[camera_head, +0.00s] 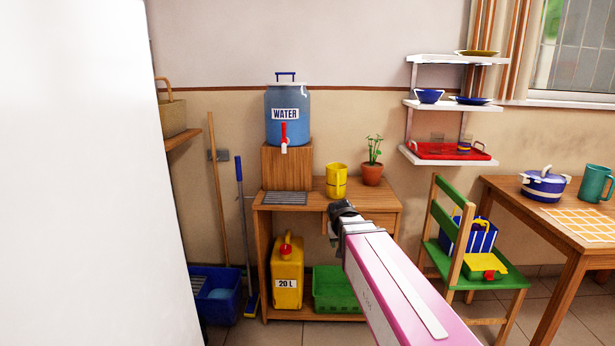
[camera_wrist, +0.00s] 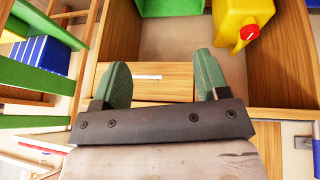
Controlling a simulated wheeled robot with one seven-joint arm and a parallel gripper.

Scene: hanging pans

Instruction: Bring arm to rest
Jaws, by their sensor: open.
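My arm (camera_head: 395,285) reaches forward from the lower right in the head view, a pink and white link ending in a dark joint in front of the small wooden table (camera_head: 292,202). My gripper (camera_wrist: 162,78) shows in the wrist view with two green finger pads spread wide apart. It is open and nothing is between the pads. The table's wooden front shows behind the pads, with a small white strip in the gap. The fingers cannot be made out in the head view.
A yellow mug (camera_head: 336,182), potted plant (camera_head: 372,172) and water dispenser (camera_head: 287,115) stand on or above the table. A yellow jug (camera_head: 287,275) and green crate (camera_head: 337,290) are below. A green chair (camera_head: 470,250) stands right; a white surface (camera_head: 85,180) blocks the left.

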